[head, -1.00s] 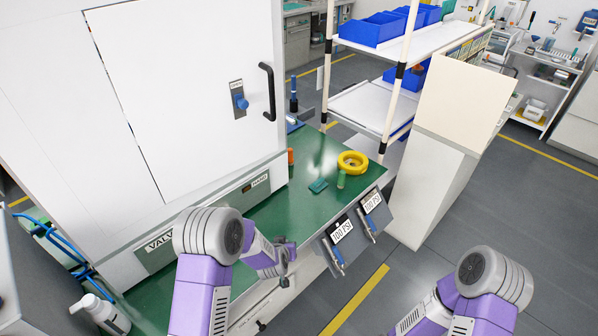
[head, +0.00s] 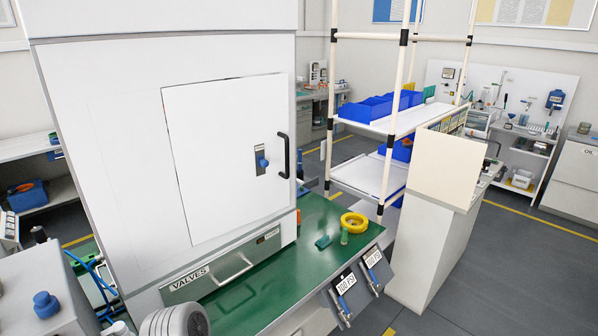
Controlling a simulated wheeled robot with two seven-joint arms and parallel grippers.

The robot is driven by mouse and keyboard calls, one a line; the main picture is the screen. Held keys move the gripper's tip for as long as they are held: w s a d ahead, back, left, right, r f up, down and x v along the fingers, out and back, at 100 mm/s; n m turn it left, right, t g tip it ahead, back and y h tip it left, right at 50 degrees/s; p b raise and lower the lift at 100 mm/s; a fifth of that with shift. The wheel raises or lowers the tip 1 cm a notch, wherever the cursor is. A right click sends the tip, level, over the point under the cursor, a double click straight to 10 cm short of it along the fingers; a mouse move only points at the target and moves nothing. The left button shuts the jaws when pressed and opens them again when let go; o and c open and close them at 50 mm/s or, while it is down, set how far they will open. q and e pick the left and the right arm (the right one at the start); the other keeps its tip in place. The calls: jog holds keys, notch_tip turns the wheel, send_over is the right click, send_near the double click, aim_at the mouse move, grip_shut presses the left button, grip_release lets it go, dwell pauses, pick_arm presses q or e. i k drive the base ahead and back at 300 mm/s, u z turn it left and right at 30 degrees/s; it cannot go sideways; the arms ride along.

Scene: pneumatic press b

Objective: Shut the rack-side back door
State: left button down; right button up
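The white press cabinet (head: 70,130) stands on the green bench at the left. Its facing side carries a white door (head: 220,150) with a black bar handle (head: 284,155) and a blue knob (head: 262,162) on a grey plate. This door looks flush with the cabinet, with a dark seam along its top and left edges. I cannot tell whether it is the rack-side back door; the cabinet's far sides are hidden.
A rack (head: 400,128) with blue bins (head: 375,110) stands right of the cabinet. A white cabinet with a cream panel (head: 445,165) stands right of the bench. A yellow ring (head: 354,222) lies on the green bench top (head: 290,245). Grey floor (head: 500,270) is open at the right.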

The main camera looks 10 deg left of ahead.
aim_at(218, 131)
jog(key=z, duration=0.75)
jog(key=i, duration=1.45)
jog(key=u, duration=0.45)
